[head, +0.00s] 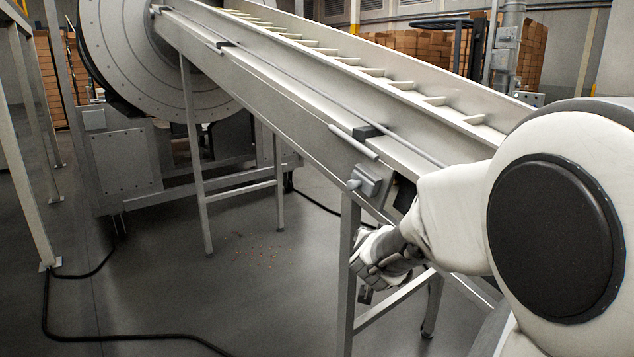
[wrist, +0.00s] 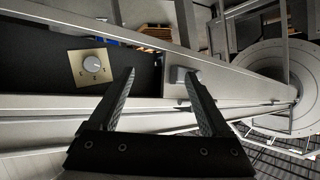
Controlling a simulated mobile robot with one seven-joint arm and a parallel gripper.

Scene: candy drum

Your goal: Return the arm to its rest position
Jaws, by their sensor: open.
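My arm reaches in from the right edge in the head view, with a white padded link and a dark round cap. My gripper (wrist: 160,92) shows in the wrist view with its two dark fingers spread apart and nothing between them. In the head view the hand end (head: 378,258) is beside the lower end of the inclined conveyor (head: 290,75), near its support leg; its fingertips are hard to make out there. A brass plate with a round knob (wrist: 92,66) sits on a dark panel left of the fingers in the wrist view.
The large drum (head: 150,50) stands at the back left, and it also shows at the right of the wrist view (wrist: 270,85). A grey box (head: 370,180) juts from the conveyor side. Black cables (head: 75,275) lie on the floor. Open floor (head: 200,290) lies left of the conveyor leg.

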